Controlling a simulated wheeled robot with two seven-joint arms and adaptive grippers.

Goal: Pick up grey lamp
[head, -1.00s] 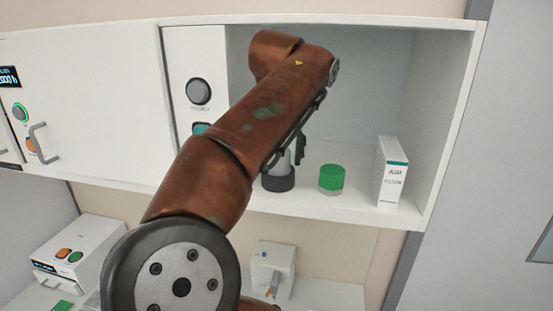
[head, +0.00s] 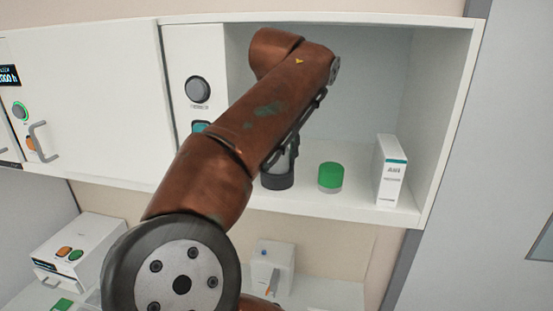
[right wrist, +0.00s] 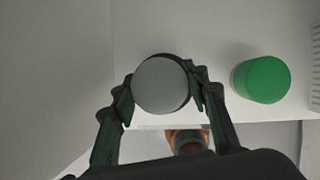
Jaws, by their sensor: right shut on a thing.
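The grey lamp (head: 278,180) stands upright on the open shelf, with a grey body on a dark base. My arm hides its upper part in the head view. In the right wrist view its round grey top (right wrist: 161,85) sits between the fingers of my right gripper (right wrist: 161,95). The fingers touch it on both sides and are shut on it. In the head view my brown arm covers most of this gripper. My left gripper is in neither view.
A green-lidded jar (head: 330,177) stands just right of the lamp, and also shows in the right wrist view (right wrist: 263,79). A white box (head: 389,171) stands further right, near the shelf's side wall. A white panel with a dark knob (head: 198,89) is on the left.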

